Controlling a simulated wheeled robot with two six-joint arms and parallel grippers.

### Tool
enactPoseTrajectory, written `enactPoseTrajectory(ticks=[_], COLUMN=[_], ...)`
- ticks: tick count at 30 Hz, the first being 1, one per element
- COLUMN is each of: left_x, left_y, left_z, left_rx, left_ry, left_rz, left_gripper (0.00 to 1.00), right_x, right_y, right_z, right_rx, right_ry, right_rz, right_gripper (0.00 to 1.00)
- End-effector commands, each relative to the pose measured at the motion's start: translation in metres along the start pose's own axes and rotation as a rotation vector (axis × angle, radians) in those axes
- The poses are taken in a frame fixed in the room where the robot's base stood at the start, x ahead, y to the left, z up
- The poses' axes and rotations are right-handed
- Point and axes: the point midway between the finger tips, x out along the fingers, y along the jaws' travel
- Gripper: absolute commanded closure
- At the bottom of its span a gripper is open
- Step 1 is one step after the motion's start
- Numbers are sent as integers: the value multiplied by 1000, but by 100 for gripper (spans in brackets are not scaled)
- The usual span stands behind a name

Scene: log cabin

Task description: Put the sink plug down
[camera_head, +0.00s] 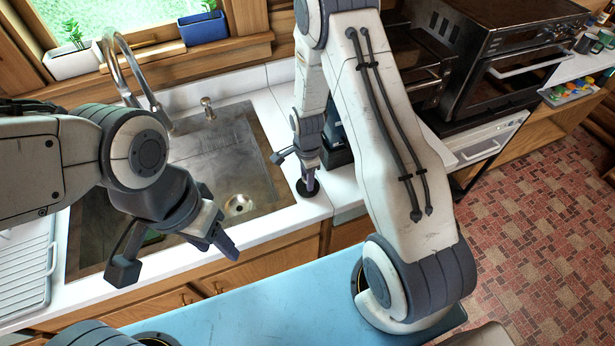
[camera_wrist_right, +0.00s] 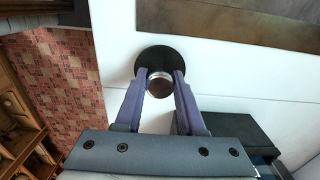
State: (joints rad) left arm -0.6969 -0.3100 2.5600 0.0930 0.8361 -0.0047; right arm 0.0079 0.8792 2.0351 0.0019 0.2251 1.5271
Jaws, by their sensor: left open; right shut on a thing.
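The sink plug (camera_wrist_right: 160,62) is a round black disc with a metallic knob. In the right wrist view my right gripper (camera_wrist_right: 160,84) has its two purple fingers on either side of the knob and is shut on it. In the head view the plug (camera_head: 308,188) is at the white counter just right of the sink, under my right gripper (camera_head: 310,182). I cannot tell whether the plug touches the counter. My left gripper (camera_head: 226,246) is open and empty over the front edge of the sink (camera_head: 225,150). The drain (camera_head: 238,205) shows in the basin.
A curved faucet (camera_head: 125,65) stands behind the sink. A drying rack (camera_head: 25,270) is at the left. A dark object (camera_head: 337,150) stands right behind the plug. Planters (camera_head: 202,28) sit on the windowsill. An oven (camera_head: 500,60) is at the back right.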

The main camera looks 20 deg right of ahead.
Motion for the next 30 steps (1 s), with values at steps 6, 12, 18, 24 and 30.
enactPoseTrajectory(ticks=[6, 12, 18, 24, 30], left_x=[1, 0, 4, 17, 28], left_y=[0, 0, 0, -1, -2], left_z=[0, 0, 0, 1, 2], left_rx=[0, 0, -1, -3, -5], left_ry=[0, 0, 0, 0, 0], left_rz=[0, 0, 0, 0, 0], left_gripper=[50, 50, 50, 50, 50], right_x=[1, 0, -13, -49, -88], right_y=[0, 0, -2, -2, -2], right_z=[0, 0, 0, 0, 0], right_rx=[0, 0, 0, 0, 0], right_ry=[0, 0, 0, 0, 0], right_rz=[0, 0, -6, -8, -7], right_gripper=[31, 31, 31, 31, 31])
